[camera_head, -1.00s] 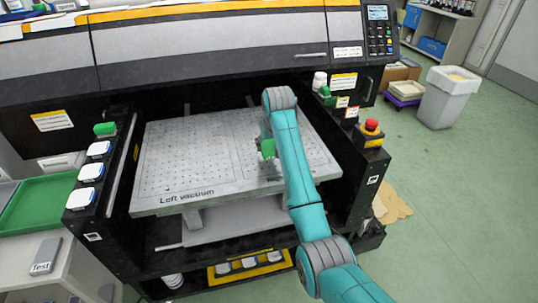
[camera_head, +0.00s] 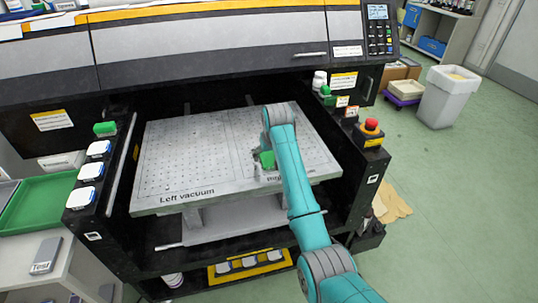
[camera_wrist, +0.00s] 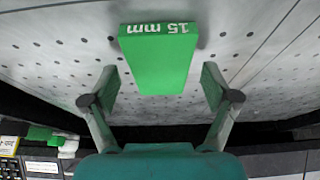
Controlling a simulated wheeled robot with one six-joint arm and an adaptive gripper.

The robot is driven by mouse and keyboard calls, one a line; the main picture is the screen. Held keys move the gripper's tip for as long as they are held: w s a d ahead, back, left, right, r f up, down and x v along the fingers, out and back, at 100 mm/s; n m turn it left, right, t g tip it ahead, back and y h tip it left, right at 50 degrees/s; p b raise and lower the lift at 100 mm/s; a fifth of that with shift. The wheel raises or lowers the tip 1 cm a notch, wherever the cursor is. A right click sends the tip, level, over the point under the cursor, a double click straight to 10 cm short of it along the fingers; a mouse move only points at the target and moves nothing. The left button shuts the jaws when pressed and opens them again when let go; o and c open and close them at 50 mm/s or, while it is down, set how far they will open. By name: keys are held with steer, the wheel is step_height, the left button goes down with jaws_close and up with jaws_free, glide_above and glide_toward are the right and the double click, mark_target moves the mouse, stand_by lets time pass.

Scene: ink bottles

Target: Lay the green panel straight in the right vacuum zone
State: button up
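The green panel (camera_head: 267,159), a small green block, is at the front part of the right vacuum zone (camera_head: 312,150), beside my arm. In the wrist view the green panel (camera_wrist: 158,68) shows its "15 mm" label upside down, with dark shadow beside it on the perforated bed. My gripper (camera_wrist: 160,72) has one finger on each side of the panel, with a visible gap on both sides, so it is open around it. In the head view my arm hides part of the zone and its label.
The left vacuum zone (camera_head: 185,160) is bare. The printer body (camera_head: 210,50) stands behind.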

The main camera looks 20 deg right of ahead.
steer(key=v, duration=1.2)
steer(key=shift+s+r, duration=0.1)
steer(key=shift+s, duration=0.05)
